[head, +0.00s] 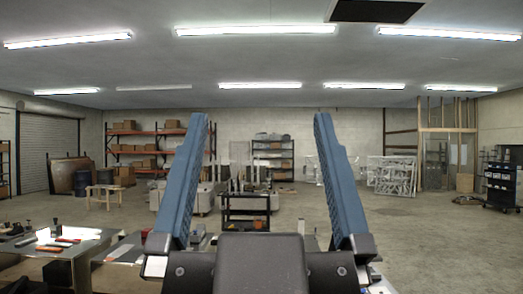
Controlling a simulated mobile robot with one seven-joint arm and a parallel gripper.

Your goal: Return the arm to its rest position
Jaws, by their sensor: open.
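My gripper (261,118) stands large in the middle foreground of the head view. Its two long blue fingers point up and lean slightly inward. They are wide apart, with nothing between them but the room behind. The dark gripper body fills the bottom centre. The rest of my arm is hidden below and behind it.
Metal tables (55,252) with tools stand at the lower left, close by. A dark cart (246,211) stands behind the gripper. Orange shelving (147,147) lines the back wall, and a black tool cart (501,187) is at far right. The concrete floor at right is mostly clear.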

